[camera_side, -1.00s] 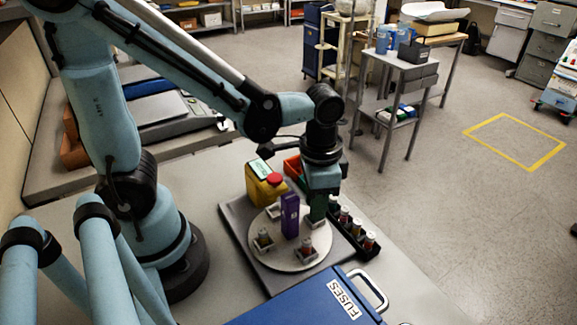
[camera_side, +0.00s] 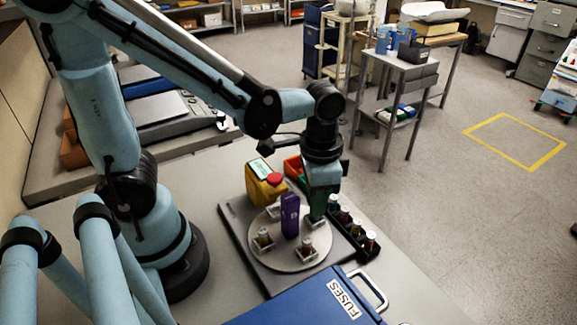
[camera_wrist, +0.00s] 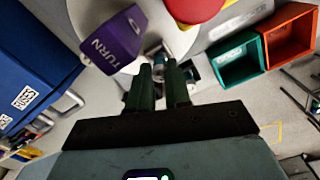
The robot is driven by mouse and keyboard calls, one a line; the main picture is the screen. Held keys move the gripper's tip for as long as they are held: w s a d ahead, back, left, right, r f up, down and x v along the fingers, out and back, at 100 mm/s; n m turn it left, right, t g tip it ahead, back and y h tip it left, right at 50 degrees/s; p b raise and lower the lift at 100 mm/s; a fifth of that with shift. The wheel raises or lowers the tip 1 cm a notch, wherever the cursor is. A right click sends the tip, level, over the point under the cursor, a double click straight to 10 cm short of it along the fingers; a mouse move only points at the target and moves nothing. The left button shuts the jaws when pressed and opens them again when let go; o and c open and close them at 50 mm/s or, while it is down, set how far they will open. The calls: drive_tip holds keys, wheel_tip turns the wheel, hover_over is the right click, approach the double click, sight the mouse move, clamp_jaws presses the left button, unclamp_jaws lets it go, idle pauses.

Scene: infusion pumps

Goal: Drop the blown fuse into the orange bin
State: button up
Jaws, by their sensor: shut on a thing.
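My gripper (camera_side: 317,214) is low at the right edge of the white turntable disc (camera_side: 285,258). In the wrist view its dark green fingers (camera_wrist: 162,75) are shut on a fuse (camera_wrist: 158,57) with a grey-teal body, at a holder on the disc. The fingers hide most of this fuse, and I cannot tell whether it is clear of its holder. The orange bin (camera_side: 293,167) stands behind the disc, partly hidden by my gripper. It shows in the wrist view (camera_wrist: 294,36) at upper right, open at the top, beside a green bin (camera_wrist: 238,60).
A purple TURN handle (camera_side: 290,216) stands up from the disc close to my fingers. Other fuses (camera_side: 307,244) sit in holders on the disc. A yellow box with a red button (camera_side: 267,186) is behind. A black fuse rack (camera_side: 362,247) is right, a blue FUSES case (camera_side: 300,305) in front.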

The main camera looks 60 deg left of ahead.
drive_tip(key=shift+r, duration=3.15)
drive_tip(key=shift+w+a+r, duration=0.1)
drive_tip(key=shift+a, duration=0.1)
drive_tip(key=w+a+r, duration=0.2)
drive_tip(key=w+a, duration=0.1)
drive_tip(key=a, duration=0.3)
drive_tip(key=w+a+r, duration=0.2)
drive_tip(key=w+a, duration=0.2)
drive_tip(key=a, duration=0.3)
drive_tip(key=shift+s+a+f, duration=0.1)
drive_tip(key=shift+f, duration=1.4)
drive_tip(key=shift+s+a+f, duration=0.1)
drive_tip(key=shift+f, duration=1.35)
